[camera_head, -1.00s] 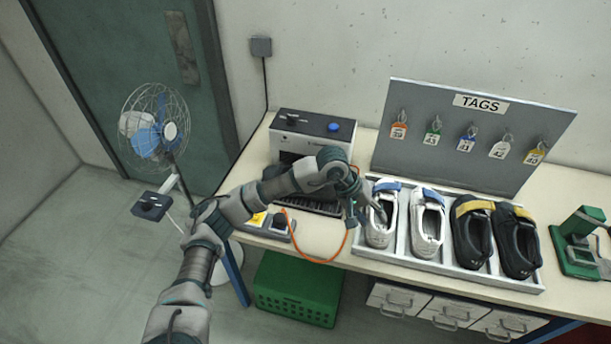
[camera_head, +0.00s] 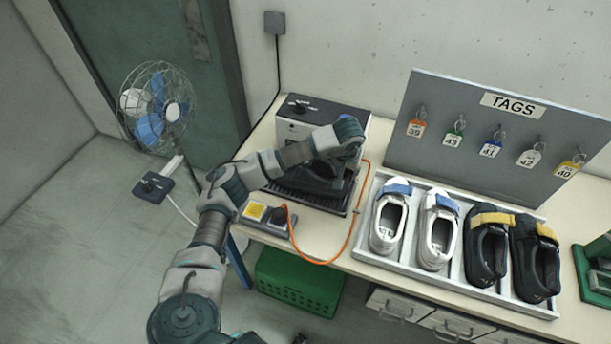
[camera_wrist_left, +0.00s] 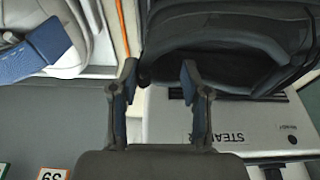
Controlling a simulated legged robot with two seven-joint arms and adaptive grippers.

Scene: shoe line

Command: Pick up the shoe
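My left gripper (camera_head: 345,182) hangs over the front of the steamer. In the left wrist view its two fingers (camera_wrist_left: 160,78) are apart with nothing between them. A dark rounded item that looks like a black shoe (camera_wrist_left: 225,45) lies under and beyond the fingers; the right finger overlaps its edge. The rack (camera_head: 377,262) holds two white shoes (camera_head: 388,225) (camera_head: 437,232) with blue straps and two black shoes (camera_head: 487,255) (camera_head: 535,262) with yellow straps.
The steamer (camera_head: 300,125) stands at the wall. A tag board (camera_head: 450,125) rises behind the rack. An orange cable (camera_head: 350,235) runs between steamer and rack. A control box (camera_head: 277,228) sits at the table's front edge. A green device (camera_head: 594,265) is at the right.

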